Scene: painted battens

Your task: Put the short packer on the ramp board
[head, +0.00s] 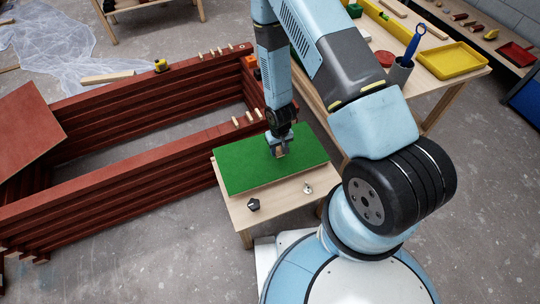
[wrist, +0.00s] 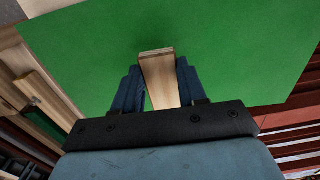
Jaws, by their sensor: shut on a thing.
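The short packer, a small pale wooden block (wrist: 159,76), is held between the two blue fingers of my gripper (wrist: 160,88) in the wrist view. In the head view my gripper (head: 279,150) points down over the middle of a green board, and little of the block shows. The green board (head: 240,170), seemingly the ramp board, lies on a low wooden table; it also fills much of the wrist view (wrist: 90,50). I cannot tell whether the block touches the green surface or hangs just above it.
The low table (head: 285,206) bears a dark knob-like piece (head: 253,204) and a small metal piece (head: 307,188) in front of the board. A bench with a yellow tray (head: 452,60) stands right.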

